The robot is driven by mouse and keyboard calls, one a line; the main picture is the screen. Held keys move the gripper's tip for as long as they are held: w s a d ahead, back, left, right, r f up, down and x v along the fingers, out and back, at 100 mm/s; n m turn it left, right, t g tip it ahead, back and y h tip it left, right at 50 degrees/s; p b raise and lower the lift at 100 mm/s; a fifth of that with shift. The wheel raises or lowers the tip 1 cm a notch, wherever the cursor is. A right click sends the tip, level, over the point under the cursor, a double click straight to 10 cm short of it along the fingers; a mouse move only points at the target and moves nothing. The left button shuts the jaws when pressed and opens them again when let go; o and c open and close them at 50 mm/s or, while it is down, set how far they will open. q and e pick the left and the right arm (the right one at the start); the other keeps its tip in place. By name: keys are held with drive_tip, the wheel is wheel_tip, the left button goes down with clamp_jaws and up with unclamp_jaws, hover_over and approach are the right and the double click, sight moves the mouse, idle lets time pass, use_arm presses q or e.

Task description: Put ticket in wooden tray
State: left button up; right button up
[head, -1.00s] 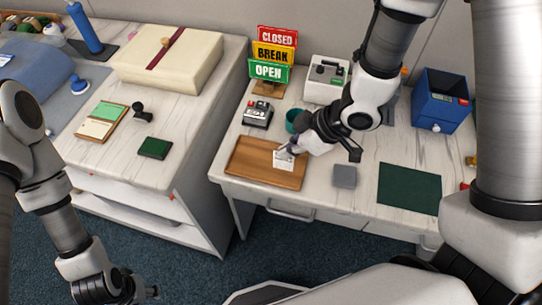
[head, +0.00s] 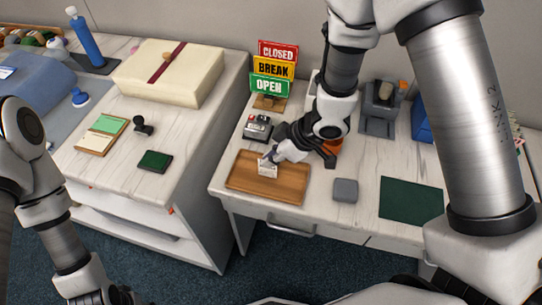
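The wooden tray (head: 240,180) lies near the front edge of the right-hand desk. The ticket (head: 267,170) is a small white card with faint print, over the middle of the tray. My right gripper (head: 271,158) reaches in from the right, with its fingertips closed at the ticket's upper edge. The ticket appears gripped and tilted up; whether its lower edge touches the tray I cannot tell. My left gripper (head: 112,297) is low at the bottom left, away from the desks, and largely cut off by the frame.
Behind the tray stand a stamp device (head: 257,128) and the CLOSED/BREAK/OPEN sign stack (head: 272,72). A grey block (head: 345,190) and a green mat (head: 411,201) lie to the right. An orange item (head: 332,146) is partly hidden by my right arm.

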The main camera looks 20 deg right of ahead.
drive_tip(key=shift+o, duration=0.9)
drive_tip(key=shift+w, duration=0.1)
drive_tip(key=shift+r, duration=0.3)
drive_tip(key=p+v, duration=0.3)
drive_tip(key=v, duration=0.8)
drive_tip(key=shift+s+d+r+p, duration=0.25)
drive_tip(key=shift+p, duration=0.05)
